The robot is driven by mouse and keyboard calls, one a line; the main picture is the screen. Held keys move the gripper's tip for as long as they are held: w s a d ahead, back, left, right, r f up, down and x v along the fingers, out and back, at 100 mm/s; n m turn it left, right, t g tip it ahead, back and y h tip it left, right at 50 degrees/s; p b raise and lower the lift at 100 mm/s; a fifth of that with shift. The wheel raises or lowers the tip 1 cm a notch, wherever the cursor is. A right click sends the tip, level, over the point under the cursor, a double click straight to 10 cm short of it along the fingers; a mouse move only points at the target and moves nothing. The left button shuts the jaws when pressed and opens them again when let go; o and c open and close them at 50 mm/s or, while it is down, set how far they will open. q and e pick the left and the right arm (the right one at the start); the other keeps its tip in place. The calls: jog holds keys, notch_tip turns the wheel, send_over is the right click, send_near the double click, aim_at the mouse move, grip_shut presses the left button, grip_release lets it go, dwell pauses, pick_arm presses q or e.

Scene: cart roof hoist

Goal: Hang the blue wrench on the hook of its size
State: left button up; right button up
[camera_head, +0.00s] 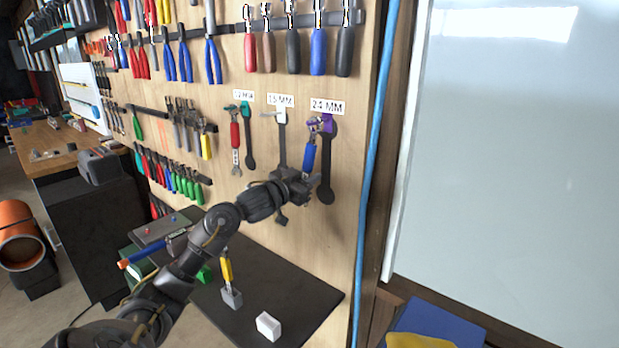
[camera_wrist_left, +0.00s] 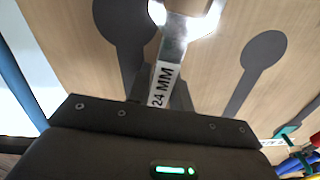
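The blue wrench (camera_head: 309,158) is upright in my left gripper (camera_head: 302,184), which is shut around its lower part. Its upper end is at the purple hook (camera_head: 328,122) under the 24 MM label (camera_head: 327,106); I cannot tell whether it is on the hook. In the left wrist view, the wrench shaft (camera_wrist_left: 163,84) reads 24 MM between the fingers, and its bright metal end points up the picture. The 15 MM hook (camera_head: 281,116) is empty. A red wrench (camera_head: 235,138) hangs at the green hook (camera_head: 238,107). My right gripper is not in view.
Below the board, a dark table (camera_head: 285,290) carries a grey block (camera_head: 231,298) with a yellow-handled tool (camera_head: 226,268) upright in it, and a white block (camera_head: 268,325). Rows of tools hang left and above. A blue pipe (camera_head: 377,150) runs along the board's right edge.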

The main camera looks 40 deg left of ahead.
pick_arm(q)
jog(key=o, duration=0.4)
jog(key=shift+o, duration=0.2)
jog(key=shift+s+f, duration=0.1)
jog(key=shift+s, duration=0.45)
jog(key=s+b, duration=0.2)
jog(key=s, duration=0.7)
jog(key=shift+s, duration=0.4)
jog(key=shift+w+d, duration=0.1)
jog(key=shift+d, duration=0.1)
